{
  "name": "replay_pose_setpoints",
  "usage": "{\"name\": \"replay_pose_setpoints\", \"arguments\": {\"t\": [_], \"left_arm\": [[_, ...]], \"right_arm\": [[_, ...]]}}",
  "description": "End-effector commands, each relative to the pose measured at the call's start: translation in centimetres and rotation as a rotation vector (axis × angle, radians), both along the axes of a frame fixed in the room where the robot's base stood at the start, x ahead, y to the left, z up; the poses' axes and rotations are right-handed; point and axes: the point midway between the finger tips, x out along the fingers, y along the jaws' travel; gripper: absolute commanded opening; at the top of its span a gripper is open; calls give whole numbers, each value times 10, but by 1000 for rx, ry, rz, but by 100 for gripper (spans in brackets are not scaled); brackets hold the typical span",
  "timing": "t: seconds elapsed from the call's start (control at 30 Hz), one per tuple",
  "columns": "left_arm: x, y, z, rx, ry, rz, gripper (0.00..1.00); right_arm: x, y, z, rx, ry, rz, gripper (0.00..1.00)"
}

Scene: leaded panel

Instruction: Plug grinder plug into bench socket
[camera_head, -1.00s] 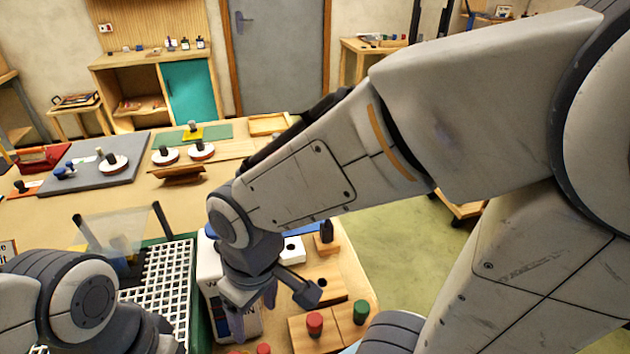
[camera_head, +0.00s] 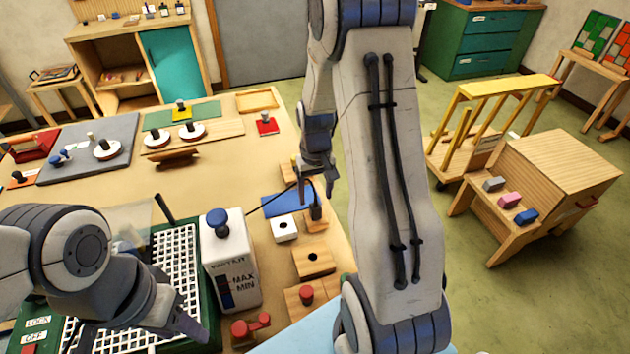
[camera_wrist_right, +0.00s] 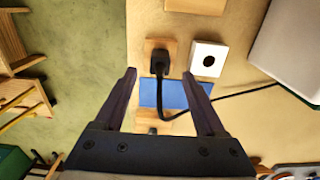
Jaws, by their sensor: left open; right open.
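The black grinder plug (camera_head: 315,212) stands upright on a small wooden block (camera_head: 314,225) near the bench's right edge. A black cord runs from it. In the right wrist view the plug (camera_wrist_right: 159,60) sits on its block (camera_wrist_right: 150,42), beside the white bench socket (camera_wrist_right: 209,60) with one dark round hole. The socket (camera_head: 284,229) is left of the plug in the head view. My right gripper (camera_head: 317,187) is open and empty, close above the plug; its fingertips (camera_wrist_right: 160,76) lie either side of it in the wrist picture. My left gripper (camera_head: 150,328) is open over the green-framed grid.
A blue mat (camera_head: 287,203) lies beside the plug block. The white water tank (camera_head: 232,260) with a blue knob stands left of the socket. Wooden blocks (camera_head: 314,262) and red knobs (camera_head: 240,329) are nearer. A wooden cart (camera_head: 545,190) stands right of the bench.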

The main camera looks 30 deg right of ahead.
Motion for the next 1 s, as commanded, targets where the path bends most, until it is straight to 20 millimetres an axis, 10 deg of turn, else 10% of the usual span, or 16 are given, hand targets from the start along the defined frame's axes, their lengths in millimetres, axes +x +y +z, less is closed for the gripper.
{"name": "replay_pose_setpoints", "arguments": {"t": [0.33, 0.77, 1.0], "left_arm": [[0, 0, 12, 0, 0, 1, 50], [0, 0, 13, 0, 0, 1, 50], [0, 0, 13, 0, 0, 1, 50]], "right_arm": [[-1, 0, -54, 1, 3, -1, 72], [0, 0, -66, -1, -2, -1, 72], [-1, 0, -66, 0, -1, -1, 0]]}}
